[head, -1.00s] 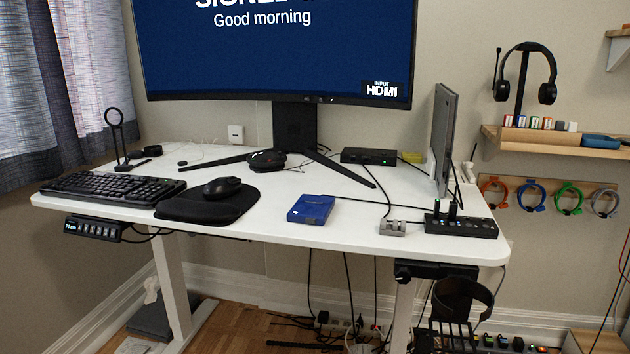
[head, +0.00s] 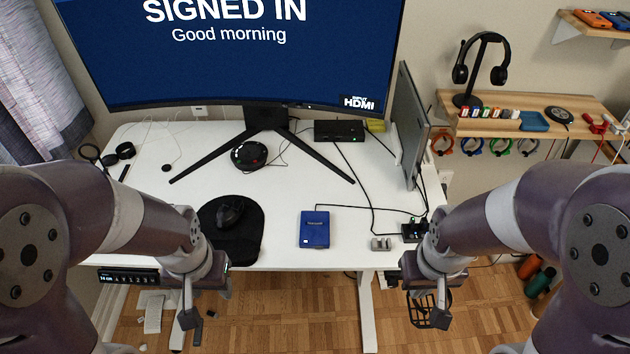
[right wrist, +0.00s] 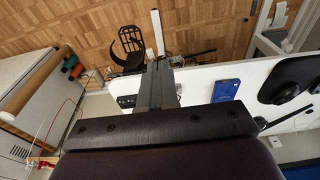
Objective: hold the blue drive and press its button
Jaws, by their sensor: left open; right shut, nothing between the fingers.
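The blue drive (head: 314,230) lies flat on the white desk (head: 290,190) near its front edge, right of the mouse mat. A cable runs from its back. I cannot make out its button. The drive also shows in the right wrist view (right wrist: 225,90). My left gripper (head: 191,322) is open and empty, pointing down in front of the desk edge, left of the drive. My right gripper (head: 428,311) is shut and empty, in front of the desk edge, right of the drive. Its fingers show in the right wrist view (right wrist: 156,62). Neither gripper touches the drive.
The mouse (head: 230,212) rests on a black mat (head: 246,240) left of the drive. A small grey block (head: 381,244) and a black hub (head: 414,232) sit to its right. The monitor stand (head: 265,118) is behind. Desk around the drive is mostly clear.

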